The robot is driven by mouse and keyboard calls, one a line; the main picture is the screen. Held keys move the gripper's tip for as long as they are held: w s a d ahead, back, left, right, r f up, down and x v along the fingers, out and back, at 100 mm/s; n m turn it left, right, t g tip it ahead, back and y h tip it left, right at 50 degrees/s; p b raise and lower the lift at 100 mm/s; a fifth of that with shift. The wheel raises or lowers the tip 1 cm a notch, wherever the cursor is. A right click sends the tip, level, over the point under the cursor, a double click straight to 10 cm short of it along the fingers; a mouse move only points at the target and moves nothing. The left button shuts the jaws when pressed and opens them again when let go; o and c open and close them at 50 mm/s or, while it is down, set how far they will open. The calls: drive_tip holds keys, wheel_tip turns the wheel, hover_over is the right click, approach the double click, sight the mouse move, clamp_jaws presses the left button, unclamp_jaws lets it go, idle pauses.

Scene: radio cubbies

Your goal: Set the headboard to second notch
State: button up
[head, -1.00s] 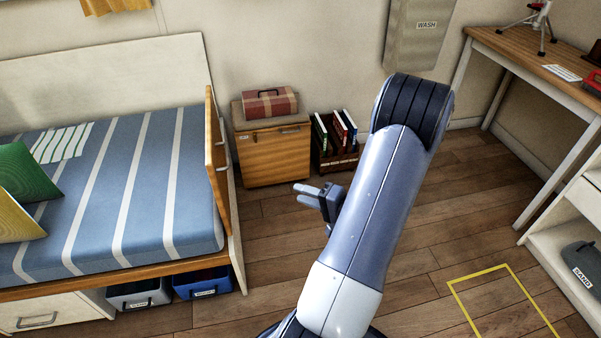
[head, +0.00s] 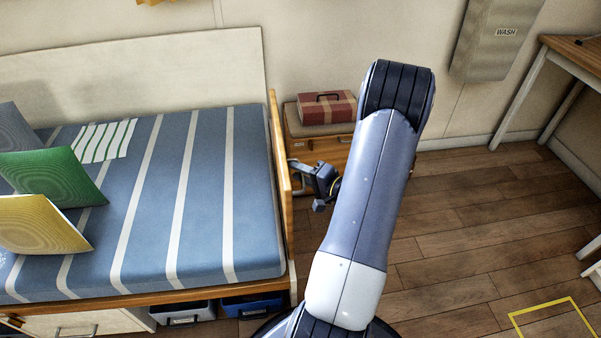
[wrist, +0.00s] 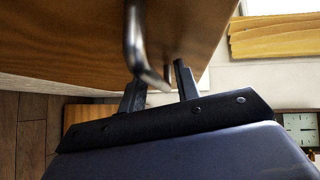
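The headboard (head: 280,150) is an upright wooden panel at the right end of the bed, seen nearly edge-on in the head view. In the wrist view its wooden face (wrist: 70,40) fills the upper left. A bent metal handle (wrist: 135,35) stands out from that face. My gripper (head: 310,180) is close beside the right side of the headboard. In the wrist view its two dark fingers (wrist: 160,76) are apart, with the handle's near bend at the gap between them. I cannot tell whether they touch it. The notches are not visible.
The bed (head: 200,200) has a striped blue cover and several cushions. A wooden cabinet (head: 335,152) with a red plaid case (head: 327,107) stands behind my gripper. Blue (head: 253,305) and grey (head: 183,313) bins sit under the bed.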

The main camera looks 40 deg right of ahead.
clamp_jaws()
idle(0.4)
drive_tip(key=s+d+f+m+t+b, duration=0.1)
drive_tip(key=s+d+f+b, duration=0.3)
drive_tip(key=d+b, duration=0.2)
drive_tip(key=s+d+f+m+b, duration=0.1)
drive_tip(key=s+d+f+b, duration=0.3)
drive_tip(key=d+b, duration=0.2)
drive_tip(key=shift+s+d+t+y, duration=0.2)
drive_tip(key=shift+d+t+y, duration=0.2)
drive_tip(key=shift+d, duration=0.3)
drive_tip(key=shift+r, duration=0.1)
drive_tip(key=shift+o, duration=0.3)
unclamp_jaws()
